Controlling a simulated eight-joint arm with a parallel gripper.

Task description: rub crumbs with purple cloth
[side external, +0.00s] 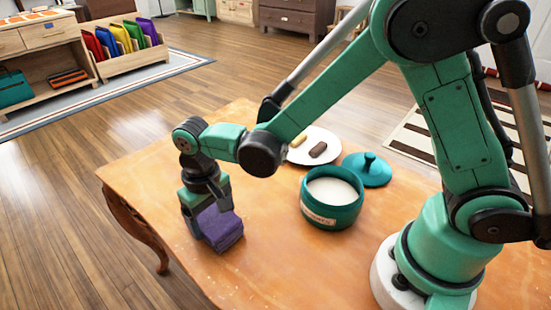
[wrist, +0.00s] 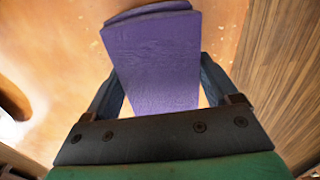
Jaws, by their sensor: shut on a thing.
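The purple cloth (side external: 222,228) is a thick folded block near the left end of the wooden table. My gripper (side external: 207,213) is above it, pointing down and shut on it. The wrist view shows the cloth (wrist: 155,65) between the two dark fingers of my gripper (wrist: 160,90), reaching out beyond them. The cloth is at or very near the table top; contact cannot be told for sure. Small pale crumbs (wrist: 93,45) show faintly on the table beside the cloth in the wrist view. Any crumbs under the cloth are hidden.
The wooden table (side external: 270,262) also holds a teal pot (side external: 333,213) with white contents, its teal lid (side external: 367,169) and a white plate (side external: 300,157) with a yellow and a brown piece. The table's left edge is close to the cloth. The front middle of the table is clear.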

